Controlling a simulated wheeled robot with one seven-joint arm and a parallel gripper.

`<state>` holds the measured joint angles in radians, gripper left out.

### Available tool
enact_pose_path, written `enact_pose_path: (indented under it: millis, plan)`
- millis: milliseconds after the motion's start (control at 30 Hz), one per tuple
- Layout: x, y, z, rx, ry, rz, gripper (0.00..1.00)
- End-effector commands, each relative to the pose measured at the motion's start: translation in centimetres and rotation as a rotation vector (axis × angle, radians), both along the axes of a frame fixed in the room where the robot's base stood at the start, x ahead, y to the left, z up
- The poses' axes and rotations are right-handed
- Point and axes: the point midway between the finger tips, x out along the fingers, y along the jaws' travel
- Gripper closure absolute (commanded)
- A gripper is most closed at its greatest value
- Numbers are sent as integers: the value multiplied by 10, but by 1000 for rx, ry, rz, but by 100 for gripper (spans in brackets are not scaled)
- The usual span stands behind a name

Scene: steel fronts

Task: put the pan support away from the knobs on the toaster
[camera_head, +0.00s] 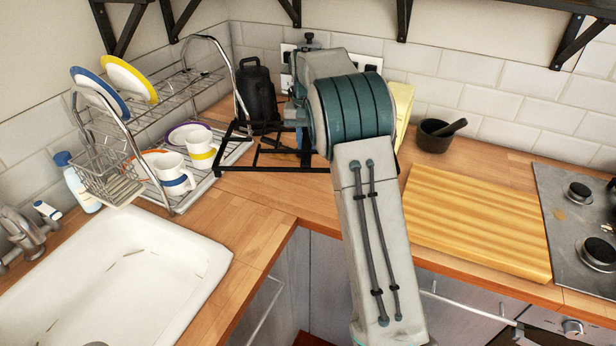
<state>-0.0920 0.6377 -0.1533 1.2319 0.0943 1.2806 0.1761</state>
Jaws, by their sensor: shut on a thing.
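The pan support (262,169) is a black, open metal frame over the back corner of the wooden counter. Its right part is hidden behind my arm, and I cannot tell whether it touches the counter. My gripper (303,138) is mostly hidden by my own arm; it is at the middle of the frame and shut on the pan support. A pale yellow appliance (403,100), which looks like the toaster, stands right behind my arm against the tiled wall. It is mostly covered, and its knobs are not visible.
A black kettle (257,95) stands close behind the frame. A dish rack (190,85) with plates and mugs is on the left, above the white sink (120,275). A mortar (434,137), a cutting board (480,220) and a hob (580,215) are on the right.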

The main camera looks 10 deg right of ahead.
Motion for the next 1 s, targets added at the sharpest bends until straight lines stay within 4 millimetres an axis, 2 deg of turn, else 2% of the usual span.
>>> enact_pose_path:
  millis: [100,300,567,800,1000]
  plan:
    - [0,1,-27,0,1,0,100]
    - [0,0,-64,1,-1,0,100]
    - [1,0,-84,0,-3,0,100]
    - [0,0,-116,0,-2,0,100]
    - [1,0,-123,0,-5,0,100]
